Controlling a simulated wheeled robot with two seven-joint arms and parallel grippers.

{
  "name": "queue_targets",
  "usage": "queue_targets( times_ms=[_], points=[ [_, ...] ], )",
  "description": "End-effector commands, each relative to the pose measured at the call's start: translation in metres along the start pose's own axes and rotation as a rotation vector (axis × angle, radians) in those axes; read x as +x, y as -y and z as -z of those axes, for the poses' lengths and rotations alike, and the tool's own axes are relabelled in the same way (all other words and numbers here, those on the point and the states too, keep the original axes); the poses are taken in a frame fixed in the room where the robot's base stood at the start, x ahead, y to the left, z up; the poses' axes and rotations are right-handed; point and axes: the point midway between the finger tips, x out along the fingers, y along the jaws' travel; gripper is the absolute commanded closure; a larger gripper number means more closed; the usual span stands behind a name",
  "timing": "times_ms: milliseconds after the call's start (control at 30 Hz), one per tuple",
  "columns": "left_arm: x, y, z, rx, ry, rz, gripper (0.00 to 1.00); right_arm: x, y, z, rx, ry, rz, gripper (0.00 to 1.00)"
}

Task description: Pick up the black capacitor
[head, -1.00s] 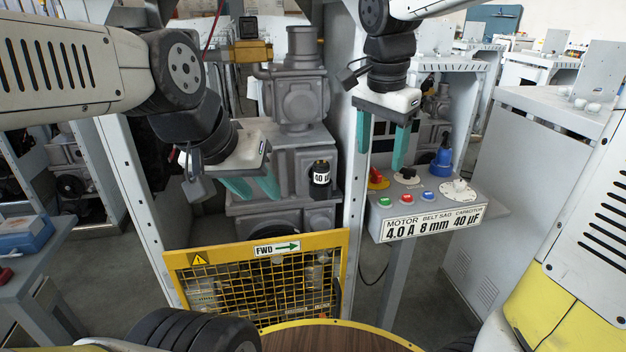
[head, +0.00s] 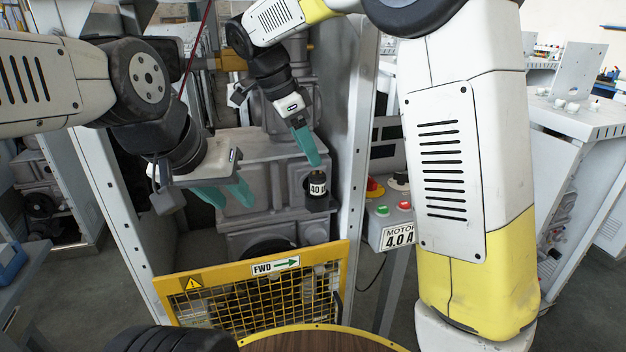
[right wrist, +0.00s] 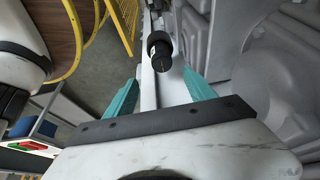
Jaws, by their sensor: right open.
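The black capacitor (head: 317,197), a short black cylinder with a white "40" label, stands upright on a grey ledge of the machine inside the frame. In the right wrist view the capacitor (right wrist: 160,52) shows beyond the fingertips, roughly midway between them. My right gripper (head: 316,163) is just above the capacitor in the head view; its teal fingers (right wrist: 160,84) are apart and empty, and no contact shows. My left gripper (head: 238,205) hangs left of the capacitor inside the frame, its teal fingers apart with nothing between them.
A yellow mesh guard (head: 258,301) with a FWD sign closes the lower front. A grey upright post (head: 350,170) stands right of the capacitor. The control box (head: 388,226) beyond it is partly hidden by my right arm. Grey machine housing (head: 265,165) lies behind.

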Motion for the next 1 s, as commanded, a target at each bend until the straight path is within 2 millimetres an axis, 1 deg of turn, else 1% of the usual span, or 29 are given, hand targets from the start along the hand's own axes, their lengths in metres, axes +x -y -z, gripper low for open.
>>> queue_targets(
  times_ms=[67, 167, 367, 600, 700, 967, 1000],
  points=[
    [0.000, 0.000, 0.000, 0.000, 0.000, 0.000, 0.64, 0.001, 0.002, -0.003, 0.014, -0.009, -0.002, 0.36],
    [0.000, 0.000, 0.000, 0.000, 0.000, 0.000, 0.64, 0.009, 0.002, -0.003, 0.019, -0.013, -0.005, 0.36],
    [0.000, 0.000, 0.000, 0.000, 0.000, 0.000, 0.64, 0.031, 0.002, -0.003, 0.018, -0.012, -0.005, 0.36],
    [0.000, 0.000, 0.000, 0.000, 0.000, 0.000, 0.64, 0.067, 0.002, -0.002, 0.018, -0.012, -0.005, 0.36],
    [0.000, 0.000, 0.000, 0.000, 0.000, 0.000, 0.64, 0.075, 0.002, -0.002, 0.018, -0.011, -0.003, 0.36],
    [0.000, 0.000, 0.000, 0.000, 0.000, 0.000, 0.64, 0.078, 0.002, -0.002, 0.018, -0.011, -0.002, 0.36],
    [0.000, 0.000, 0.000, 0.000, 0.000, 0.000, 0.64, 0.078, 0.002, -0.002, 0.017, -0.011, -0.002, 0.44]
  ],
)
